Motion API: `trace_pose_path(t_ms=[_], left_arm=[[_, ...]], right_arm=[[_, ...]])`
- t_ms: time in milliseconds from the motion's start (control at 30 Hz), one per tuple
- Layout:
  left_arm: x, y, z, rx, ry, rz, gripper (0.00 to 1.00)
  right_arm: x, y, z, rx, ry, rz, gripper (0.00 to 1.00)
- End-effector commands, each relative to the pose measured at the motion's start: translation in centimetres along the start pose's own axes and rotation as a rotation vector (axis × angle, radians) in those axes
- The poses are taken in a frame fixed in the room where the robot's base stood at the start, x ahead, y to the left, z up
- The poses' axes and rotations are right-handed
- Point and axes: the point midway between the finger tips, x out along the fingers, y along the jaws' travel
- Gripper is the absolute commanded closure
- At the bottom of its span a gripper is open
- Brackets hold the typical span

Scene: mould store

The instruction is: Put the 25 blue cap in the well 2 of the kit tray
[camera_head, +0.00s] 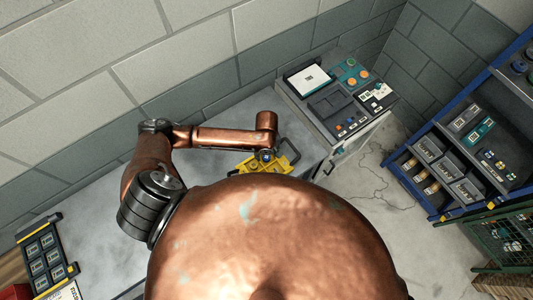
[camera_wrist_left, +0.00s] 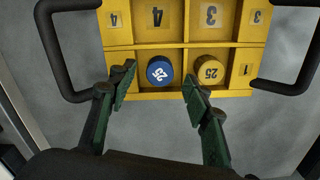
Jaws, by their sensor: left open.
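The yellow kit tray (camera_wrist_left: 145,92) lies on the grey worktop; it also shows in the head view (camera_head: 243,167), partly covered by my arm. In the left wrist view the blue cap (camera_wrist_left: 160,70), marked 25, sits in the tray's lower-left well, left of well 1. That well's side label is hidden behind a finger. My left gripper (camera_wrist_left: 159,79) is open, its two fingers on either side of the blue cap, with a visible gap on each side. A yellow cap (camera_wrist_left: 210,70), also marked 25, sits in well 1. My right gripper is not in view.
Wells 3 and 4 look empty. Black handles (camera_wrist_left: 50,50) stick out at the tray's sides. A grey equipment panel (camera_head: 335,95) stands right of the tray. A blue rack (camera_head: 440,150) is farther right. A dark compartment tray (camera_head: 45,260) lies at the lower left.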

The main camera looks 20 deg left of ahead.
Motion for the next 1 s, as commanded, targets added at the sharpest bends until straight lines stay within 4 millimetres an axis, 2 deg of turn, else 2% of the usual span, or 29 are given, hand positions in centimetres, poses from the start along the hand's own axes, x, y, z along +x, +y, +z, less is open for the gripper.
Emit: trace_pose_path(t_ms=[167, 500, 700, 1000], left_arm=[[-1.1, 0.1, 0.0, 0.0, 0.0, 0.003, 0.55], [-7.9, 0.1, -0.1, 0.001, 0.001, 0.004, 0.55], [-10.9, 0.1, -0.1, 0.0, 0.001, 0.002, 0.55], [-12.0, 0.0, 0.0, 0.001, 0.0, 0.0, 0.55]], right_arm=[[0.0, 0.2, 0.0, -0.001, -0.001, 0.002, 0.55], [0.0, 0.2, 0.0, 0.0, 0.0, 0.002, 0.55], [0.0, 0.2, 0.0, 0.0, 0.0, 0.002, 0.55], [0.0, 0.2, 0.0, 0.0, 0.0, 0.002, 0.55]])
